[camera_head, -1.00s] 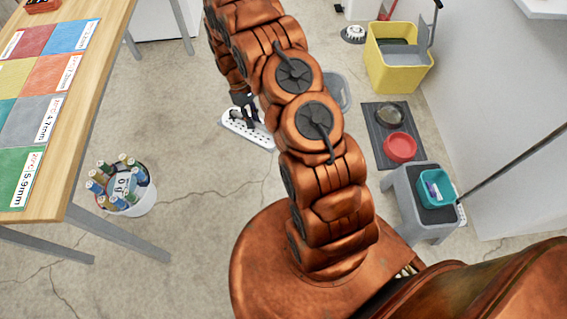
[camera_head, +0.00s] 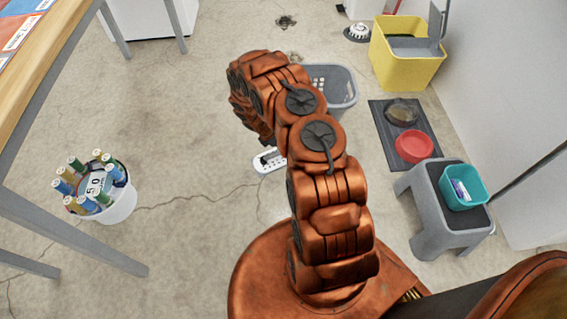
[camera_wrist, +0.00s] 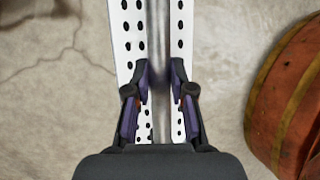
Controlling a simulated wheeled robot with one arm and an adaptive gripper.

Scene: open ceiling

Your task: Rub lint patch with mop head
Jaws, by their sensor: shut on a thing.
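My gripper (camera_wrist: 160,82) is shut on the mop's grey pole (camera_wrist: 160,35) in the wrist view. Behind the pole lies the white mop head (camera_wrist: 128,42), a long flat plate with rows of dark holes. In the head view, only the end of the mop head (camera_head: 266,161) shows beside my arm, low over or on the floor; contact cannot be told. The gripper is mostly hidden behind my arm there. A dark, ragged patch (camera_head: 286,21), likely the lint, lies on the floor at the top, apart from the mop head. A smaller faint mark (camera_head: 294,57) lies below it.
A grey basket (camera_head: 338,88) stands right of my arm. A yellow bucket (camera_head: 407,55), red bowl (camera_head: 414,146) and grey stool (camera_head: 432,234) line the right side. A white bucket of spools (camera_head: 117,208) and a table (camera_head: 42,80) are left. Floor between is clear.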

